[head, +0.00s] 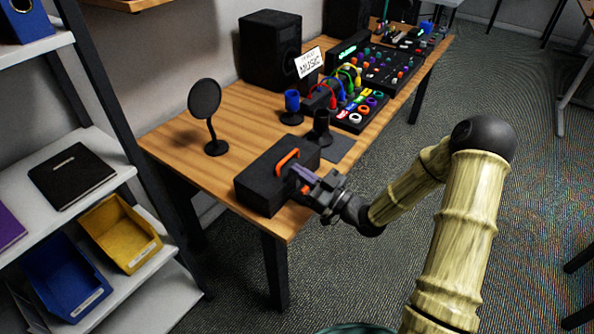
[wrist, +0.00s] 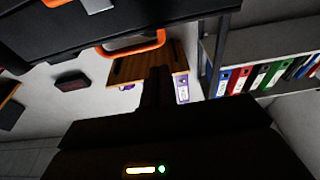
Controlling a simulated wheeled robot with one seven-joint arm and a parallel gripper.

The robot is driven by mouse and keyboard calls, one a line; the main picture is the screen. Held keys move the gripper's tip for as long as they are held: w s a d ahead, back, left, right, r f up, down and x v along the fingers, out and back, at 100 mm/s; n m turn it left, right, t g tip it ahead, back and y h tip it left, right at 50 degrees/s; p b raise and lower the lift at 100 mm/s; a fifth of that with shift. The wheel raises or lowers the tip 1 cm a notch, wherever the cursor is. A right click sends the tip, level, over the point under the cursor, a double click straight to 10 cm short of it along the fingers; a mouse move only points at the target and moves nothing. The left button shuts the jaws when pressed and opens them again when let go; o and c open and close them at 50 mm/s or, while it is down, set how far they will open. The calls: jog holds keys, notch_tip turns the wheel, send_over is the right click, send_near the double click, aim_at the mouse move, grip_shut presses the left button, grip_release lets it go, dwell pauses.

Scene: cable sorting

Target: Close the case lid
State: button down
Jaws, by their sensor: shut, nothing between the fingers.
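The black case (head: 262,178) sits on the near end of the wooden table in the head view. Its top, the lid (head: 275,152), looks flat and down; I cannot make out the seam well enough to tell if it is fully shut. An orange handle (head: 287,158) is on the case. My gripper (head: 298,171) is at the right side of the case, close to the handle, with its fingers shut and empty. I cannot tell whether it touches the case. The wrist view shows the case's dark body at upper left with the orange handle (wrist: 132,47) and my shut fingers (wrist: 158,82).
A shelf (head: 105,155) with bins stands at left. Carpet right of the table is open.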

jog(key=f+v, duration=0.1)
jog(key=v, duration=0.7)
jog(key=shift+f, duration=0.1)
